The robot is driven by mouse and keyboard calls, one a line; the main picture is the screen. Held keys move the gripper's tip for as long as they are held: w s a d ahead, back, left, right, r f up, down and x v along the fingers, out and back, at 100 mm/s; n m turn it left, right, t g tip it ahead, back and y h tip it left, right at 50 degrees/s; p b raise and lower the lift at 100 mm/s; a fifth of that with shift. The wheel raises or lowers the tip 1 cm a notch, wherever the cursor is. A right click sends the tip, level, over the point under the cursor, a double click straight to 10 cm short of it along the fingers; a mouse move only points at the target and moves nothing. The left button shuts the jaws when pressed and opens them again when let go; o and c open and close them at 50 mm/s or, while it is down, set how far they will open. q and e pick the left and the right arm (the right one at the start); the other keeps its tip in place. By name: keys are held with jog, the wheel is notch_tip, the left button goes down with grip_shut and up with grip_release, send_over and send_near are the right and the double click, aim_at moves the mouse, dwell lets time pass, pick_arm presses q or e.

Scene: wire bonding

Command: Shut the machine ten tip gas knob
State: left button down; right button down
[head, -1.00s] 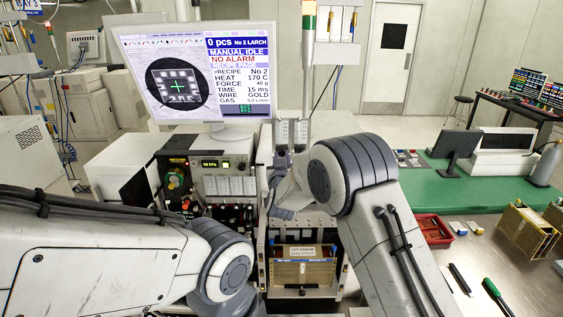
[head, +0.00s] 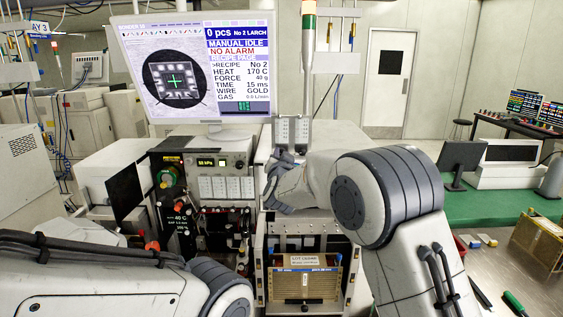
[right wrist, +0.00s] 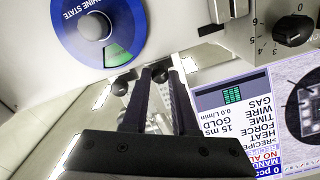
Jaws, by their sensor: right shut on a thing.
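My right gripper (right wrist: 158,72) is shut at the front of the machine, its two dark fingers close together around a small knob mostly hidden between the tips. In the head view the right wrist reaches to the foot of twin clear gas meters (head: 292,131); its fingertips are hard to make out there. Small dark round knobs show beside the fingers in the right wrist view, one of them on the left (right wrist: 121,82). The monitor (head: 193,68) has a gas line that seems to read 0.0 L/min. My left gripper is outside the view; only its arm shows.
A blue machine-state dial (right wrist: 97,28) and a black scaled knob (right wrist: 296,32) are close around the right gripper. Below the right wrist is a tan magazine (head: 303,280) in a bay. A control panel (head: 222,172) stands left. A green bench (head: 488,207) lies right.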

dwell(0.3)
jog(key=c, duration=0.7)
grip_release()
jog(key=shift+s, duration=0.1)
jog(key=shift+s+b, duration=2.1)
jog(key=shift+s, duration=3.05)
jog(key=shift+c, duration=0.3)
